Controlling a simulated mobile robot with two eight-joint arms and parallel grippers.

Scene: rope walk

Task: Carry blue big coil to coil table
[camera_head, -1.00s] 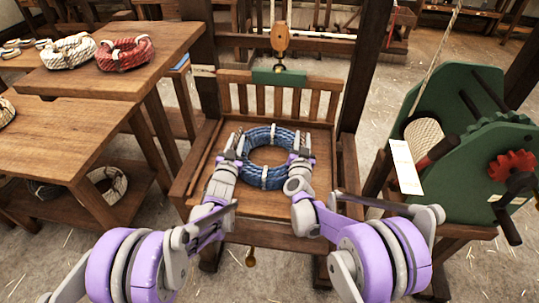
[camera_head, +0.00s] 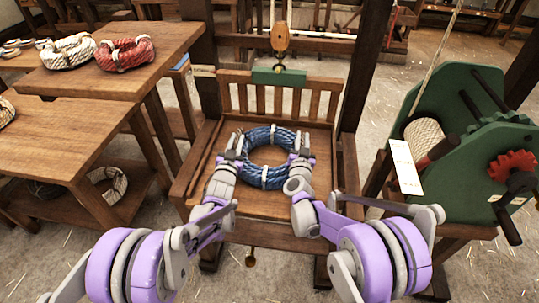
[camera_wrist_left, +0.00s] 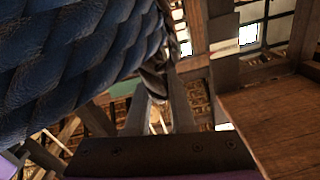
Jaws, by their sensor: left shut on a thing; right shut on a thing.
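The blue big coil (camera_head: 264,177) is a thick ring of blue rope with white ties. In the head view it is over the wooden tray of a slatted stand (camera_head: 250,205); I cannot tell whether it touches the tray. My left gripper (camera_head: 236,153) is shut on its left side. My right gripper (camera_head: 300,154) is shut on its right side. In the left wrist view the coil's blue strands (camera_wrist_left: 70,60) fill the upper left, close to the gripper. Wooden tables stand at the left; a red coil (camera_head: 124,53) and a white coil (camera_head: 68,51) lie on the farther one (camera_head: 165,38).
A green winding machine (camera_head: 450,130) with a red gear stands close on the right. Dark posts flank the stand. The floor in front is open.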

